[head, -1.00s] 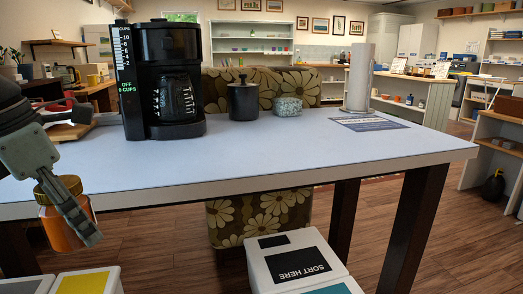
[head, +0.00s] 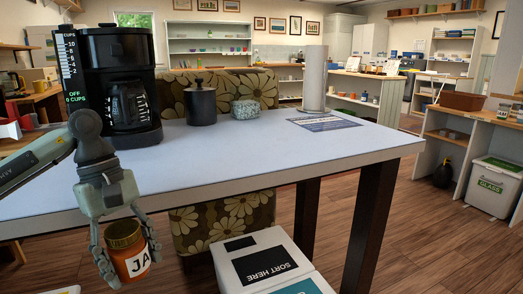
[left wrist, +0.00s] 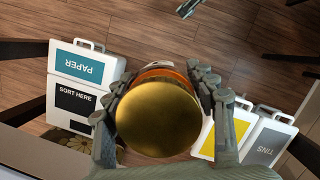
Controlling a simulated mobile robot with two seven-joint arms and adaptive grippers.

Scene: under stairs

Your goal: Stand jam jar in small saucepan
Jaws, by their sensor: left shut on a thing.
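The jam jar (head: 130,252) is orange-red with a gold lid and a white label with dark letters. My left gripper (head: 122,262) is shut on the jar, with fingers on both sides. It holds the jar about upright in the air, in front of the table's near edge. In the left wrist view the round gold lid (left wrist: 157,118) faces the camera between the fingers (left wrist: 160,100) and hides most of the jar. I cannot make out a small saucepan for certain. A dark lidded pot (head: 201,104) stands on the table.
The pale blue table (head: 270,146) has clear room at its front and middle. White bins (head: 268,262) stand below.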

